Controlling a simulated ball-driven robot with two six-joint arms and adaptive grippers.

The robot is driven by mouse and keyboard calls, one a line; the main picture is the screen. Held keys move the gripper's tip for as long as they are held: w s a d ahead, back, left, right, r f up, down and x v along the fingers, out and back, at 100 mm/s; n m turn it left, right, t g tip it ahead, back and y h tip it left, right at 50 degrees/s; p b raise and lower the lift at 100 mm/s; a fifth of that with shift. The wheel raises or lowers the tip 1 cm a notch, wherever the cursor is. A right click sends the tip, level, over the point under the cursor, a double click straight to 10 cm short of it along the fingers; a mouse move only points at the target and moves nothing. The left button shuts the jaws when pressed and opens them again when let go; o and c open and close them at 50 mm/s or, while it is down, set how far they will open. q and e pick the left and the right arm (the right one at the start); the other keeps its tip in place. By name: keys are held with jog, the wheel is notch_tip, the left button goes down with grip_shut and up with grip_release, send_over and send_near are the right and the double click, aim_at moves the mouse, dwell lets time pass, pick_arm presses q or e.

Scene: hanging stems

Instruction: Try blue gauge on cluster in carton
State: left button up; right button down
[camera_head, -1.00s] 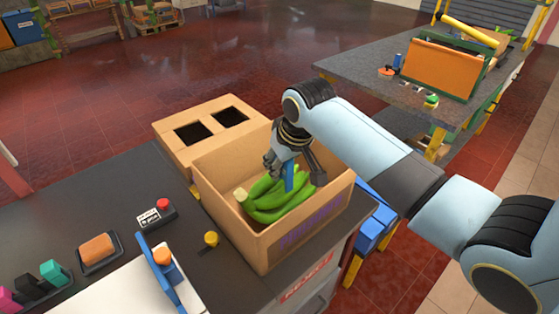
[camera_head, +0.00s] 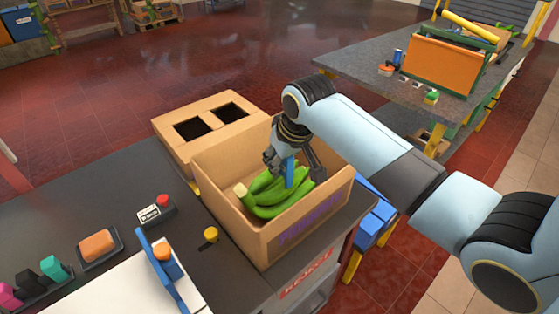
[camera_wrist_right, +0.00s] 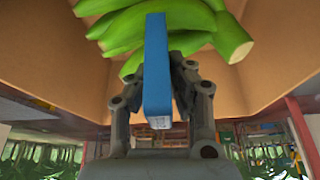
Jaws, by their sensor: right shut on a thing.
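The green banana cluster (camera_head: 268,202) lies in the open cardboard carton (camera_head: 232,222) on the dark bench. Its pale cut stem end is at the left. My right gripper (camera_head: 289,160) reaches down into the carton and is shut on the blue gauge (camera_head: 289,173), a narrow flat bar. In the right wrist view the gauge (camera_wrist_right: 157,75) stands out from between the fingers (camera_wrist_right: 160,90), its far end overlapping the cluster (camera_wrist_right: 150,25). I cannot tell whether it touches a banana. My left gripper is not in view.
A brown box with two dark openings (camera_head: 205,122) stands behind the carton. A red-button box (camera_head: 157,212), an orange block in a tray (camera_head: 98,246) and a rack with pink, black and teal pieces (camera_head: 40,280) are to the left. The carton walls surround my gripper.

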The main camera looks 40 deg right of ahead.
jog(key=shift+f+b, duration=0.6)
jog(key=shift+f, duration=0.75)
dwell(0.6)
jog(key=shift+r+p, duration=0.2)
jog(key=shift+p, duration=0.4)
jog(key=shift+s+f, duration=0.15)
jog(key=shift+f, duration=0.2)
dwell(3.6)
jog(key=shift+r, duration=4.3)
